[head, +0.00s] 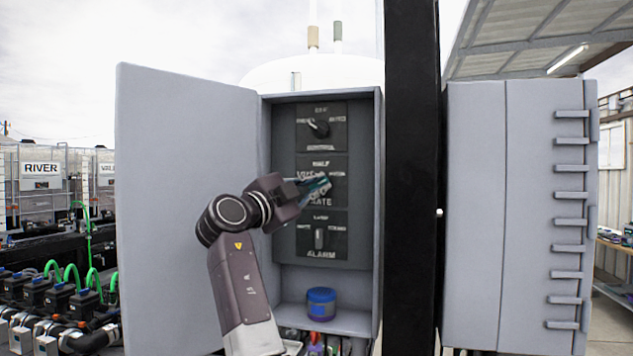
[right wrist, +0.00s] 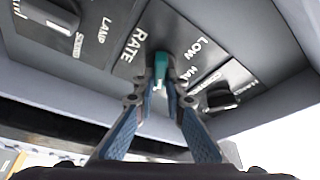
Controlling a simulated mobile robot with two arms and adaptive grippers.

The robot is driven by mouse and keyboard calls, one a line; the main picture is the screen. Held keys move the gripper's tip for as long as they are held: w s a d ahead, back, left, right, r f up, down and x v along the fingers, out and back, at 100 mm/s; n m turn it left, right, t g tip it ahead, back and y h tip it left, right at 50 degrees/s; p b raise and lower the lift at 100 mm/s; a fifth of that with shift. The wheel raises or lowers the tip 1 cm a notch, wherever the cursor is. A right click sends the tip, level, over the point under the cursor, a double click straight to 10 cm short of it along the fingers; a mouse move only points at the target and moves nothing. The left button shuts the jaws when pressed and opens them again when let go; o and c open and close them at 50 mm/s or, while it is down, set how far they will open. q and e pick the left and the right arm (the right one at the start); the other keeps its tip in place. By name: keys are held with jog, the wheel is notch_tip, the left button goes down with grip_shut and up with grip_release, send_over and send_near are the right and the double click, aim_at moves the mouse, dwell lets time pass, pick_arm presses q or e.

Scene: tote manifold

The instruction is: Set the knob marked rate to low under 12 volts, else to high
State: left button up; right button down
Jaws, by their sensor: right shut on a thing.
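The knob marked rate (right wrist: 160,65) is on the middle plate of a column of dark panels. In the right wrist view it is a teal piece between my fingertips, with the words RATE and LOW on the plate beside it. My right gripper (head: 318,186) is shut on this knob, and in the head view it hides most of it. I cannot tell which setting the knob points to. The gripper's blue fingers (right wrist: 158,88) show in the right wrist view. No voltage reading is legible in these views. My left gripper is not in view.
The panels sit in an open grey cabinet (head: 376,200) with its door (head: 170,200) swung left. Another knob (head: 320,128) is above and an alarm knob (head: 319,238) below. A blue-lidded jar (head: 321,304) stands on the cabinet shelf. A black post (head: 412,180) rises just right.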

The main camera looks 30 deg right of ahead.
jog(key=shift+f, duration=0.1)
dwell(0.5)
jog(key=c, duration=2)
grip_release()
jog(key=v, duration=1.2)
